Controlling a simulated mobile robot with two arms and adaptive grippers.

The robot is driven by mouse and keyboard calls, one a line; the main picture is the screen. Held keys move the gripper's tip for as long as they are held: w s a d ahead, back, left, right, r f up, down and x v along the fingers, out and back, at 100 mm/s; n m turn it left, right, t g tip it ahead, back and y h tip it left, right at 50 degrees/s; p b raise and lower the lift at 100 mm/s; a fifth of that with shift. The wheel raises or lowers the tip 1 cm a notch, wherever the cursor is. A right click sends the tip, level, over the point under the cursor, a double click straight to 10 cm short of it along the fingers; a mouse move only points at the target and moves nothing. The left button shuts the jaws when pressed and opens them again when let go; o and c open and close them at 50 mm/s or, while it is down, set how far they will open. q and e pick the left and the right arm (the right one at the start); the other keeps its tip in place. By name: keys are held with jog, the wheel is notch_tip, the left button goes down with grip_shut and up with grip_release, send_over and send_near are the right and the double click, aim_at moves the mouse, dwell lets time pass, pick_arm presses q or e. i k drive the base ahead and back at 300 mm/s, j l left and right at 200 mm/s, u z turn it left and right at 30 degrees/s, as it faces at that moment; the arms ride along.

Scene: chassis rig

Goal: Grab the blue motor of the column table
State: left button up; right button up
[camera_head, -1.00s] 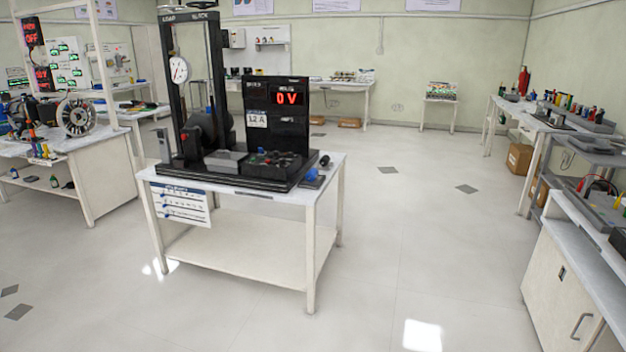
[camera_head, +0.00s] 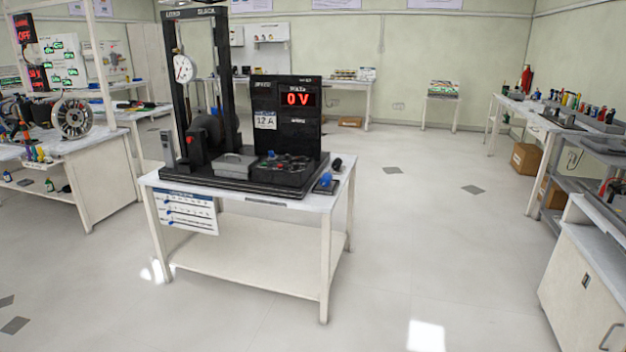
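The table (camera_head: 250,202) with the tall black column frame (camera_head: 229,80) stands a little left of centre. A small blue object (camera_head: 326,179), perhaps the blue motor, is at the table's right edge on a dark pad. It is too small to make out clearly. A small dark rounded item (camera_head: 337,163) lies just behind it. The black rig on the table carries a round dial (camera_head: 183,69) and a panel with a red "0 V" display (camera_head: 297,99). Neither of my grippers is in view.
A bench with a spoked wheel (camera_head: 73,118) is at left. A white cabinet (camera_head: 578,275) and a bench with coloured items (camera_head: 563,121) line the right side. Cardboard boxes (camera_head: 526,158) sit under that bench. The floor (camera_head: 430,235) right of the column table is clear.

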aim_at(326, 183)
jog(key=i+j, duration=0.2)
jog(key=i, duration=0.3)
jog(key=i+j, duration=0.2)
jog(key=i, duration=0.3)
jog(key=i+j+u, duration=0.1)
jog(key=i+j, duration=0.15)
jog(key=i, duration=0.2)
